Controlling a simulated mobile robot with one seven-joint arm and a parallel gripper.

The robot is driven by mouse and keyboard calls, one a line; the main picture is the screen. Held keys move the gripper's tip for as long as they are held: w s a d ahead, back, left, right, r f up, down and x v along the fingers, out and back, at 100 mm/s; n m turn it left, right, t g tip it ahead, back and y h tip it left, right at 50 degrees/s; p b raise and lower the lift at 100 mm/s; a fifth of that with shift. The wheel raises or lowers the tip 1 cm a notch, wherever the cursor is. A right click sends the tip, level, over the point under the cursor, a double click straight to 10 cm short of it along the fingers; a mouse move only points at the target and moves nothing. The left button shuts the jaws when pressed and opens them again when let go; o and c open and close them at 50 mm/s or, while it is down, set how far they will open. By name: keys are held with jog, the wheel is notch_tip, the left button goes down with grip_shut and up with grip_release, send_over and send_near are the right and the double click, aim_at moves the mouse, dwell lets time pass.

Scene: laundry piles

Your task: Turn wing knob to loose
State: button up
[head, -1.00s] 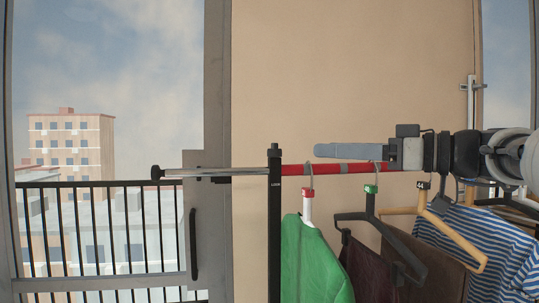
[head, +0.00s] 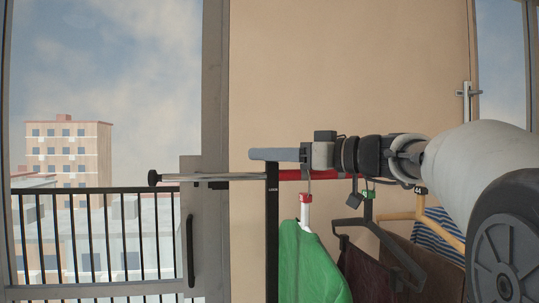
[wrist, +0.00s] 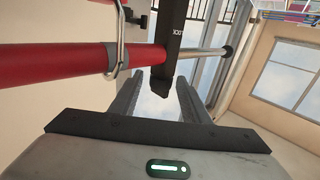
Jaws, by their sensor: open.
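A clothes rack has a black post (head: 272,235), a red rail (head: 318,174) and a thinner silver bar (head: 225,177) running left from the post. In the wrist view, the black post (wrist: 172,40) crosses where the red rail (wrist: 80,62) meets the silver bar (wrist: 207,52). In the wrist view, the post's dark end lies between and just past my fingertips (wrist: 158,92). I cannot make out a wing shape on it.
A metal hanger hook (wrist: 118,50) loops around the red rail close to my gripper. A green garment (head: 308,262) and other clothes hang to the right, below my arm. A balcony railing (head: 100,240) and door frame (head: 215,120) stand behind, left.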

jog(key=shift+c, duration=0.3)
jog(key=c, duration=1)
